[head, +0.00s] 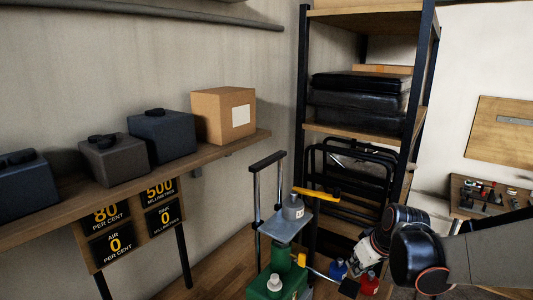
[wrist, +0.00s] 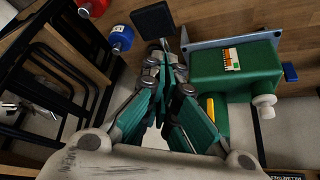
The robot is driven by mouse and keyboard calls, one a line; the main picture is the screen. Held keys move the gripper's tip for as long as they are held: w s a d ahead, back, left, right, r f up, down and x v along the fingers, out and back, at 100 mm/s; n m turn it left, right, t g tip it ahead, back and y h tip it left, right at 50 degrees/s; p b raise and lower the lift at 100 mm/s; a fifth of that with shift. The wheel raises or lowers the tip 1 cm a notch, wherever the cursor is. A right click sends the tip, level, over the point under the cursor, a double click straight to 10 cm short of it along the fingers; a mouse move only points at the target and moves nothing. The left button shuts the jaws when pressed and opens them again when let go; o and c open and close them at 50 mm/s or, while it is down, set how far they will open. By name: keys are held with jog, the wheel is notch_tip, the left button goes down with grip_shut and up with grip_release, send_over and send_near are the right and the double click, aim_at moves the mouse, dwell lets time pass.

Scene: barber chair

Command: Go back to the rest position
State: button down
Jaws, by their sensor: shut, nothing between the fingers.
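My gripper (wrist: 166,60) shows in the wrist view with its green-lined fingers together at the tips and nothing between them. The fingers are hard to make out there.
Blue (wrist: 121,40) and red (wrist: 93,7) bottles stand near my gripper. A tall shelf (head: 365,130) rises behind.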

jog(key=s+a+m+t+h+b, duration=0.1)
jog(key=s+b, duration=0.4)
jog(key=s, duration=0.6)
jog(key=s+a+f+m+t+b, duration=0.1)
jog(key=s+m+b, duration=0.2)
jog(key=s, duration=0.8)
jog(key=shift+a+f+h+b, duration=0.3)
jog(key=shift+h+b, duration=0.1)
jog(key=shift+b, duration=0.5)
